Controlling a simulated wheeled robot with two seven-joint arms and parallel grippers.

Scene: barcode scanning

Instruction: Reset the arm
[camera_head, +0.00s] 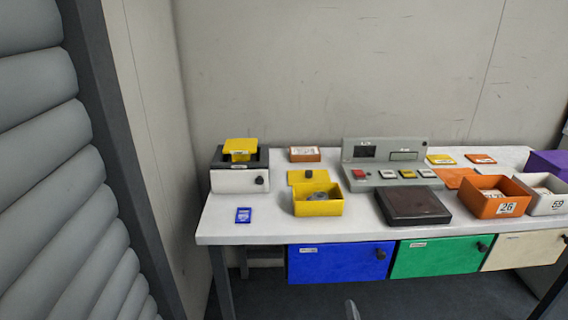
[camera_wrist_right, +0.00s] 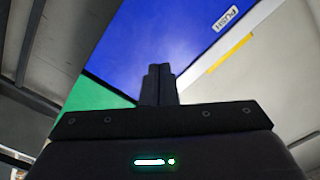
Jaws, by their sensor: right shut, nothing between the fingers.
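My right gripper (camera_wrist_right: 158,72) shows in the right wrist view with its two dark fingers together and nothing between them. Behind the fingers are the blue drawer front (camera_wrist_right: 165,40) and part of the green drawer front (camera_wrist_right: 95,95). In the head view only a small grey tip of my right gripper (camera_head: 352,310) shows at the bottom edge, below and in front of the table. It appears apart from the drawers. My left gripper is not in view.
A grey ribbed shutter (camera_head: 40,130) stands at the left. The floor in front looks clear.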

